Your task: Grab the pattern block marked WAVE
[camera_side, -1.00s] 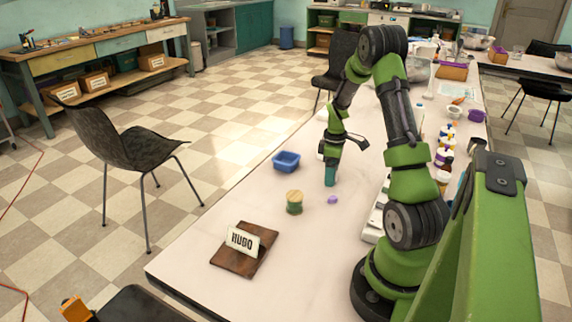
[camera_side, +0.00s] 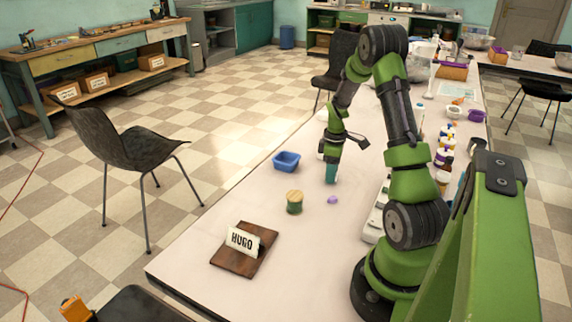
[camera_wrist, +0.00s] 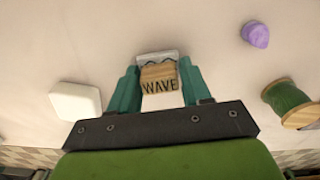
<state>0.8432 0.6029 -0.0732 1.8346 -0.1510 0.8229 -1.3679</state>
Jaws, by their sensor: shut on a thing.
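The pattern block marked WAVE (camera_wrist: 158,78) is light wood with dark letters and a dark wavy line towards its far edge. It sits between the two teal fingers of my gripper (camera_wrist: 158,72) in the wrist view. The fingers are shut on its left and right sides. In the side view my gripper (camera_side: 331,175) points down over the white table, close to its surface. The block cannot be made out there, as the fingers and distance hide it.
A white block (camera_wrist: 75,101) lies left of my gripper in the wrist view. A purple lump (camera_side: 332,200), a spool of green thread (camera_side: 294,203) and a blue tub (camera_side: 286,162) are nearby. A HUGO sign (camera_side: 243,241) stands on a brown board. Bottles line the right side.

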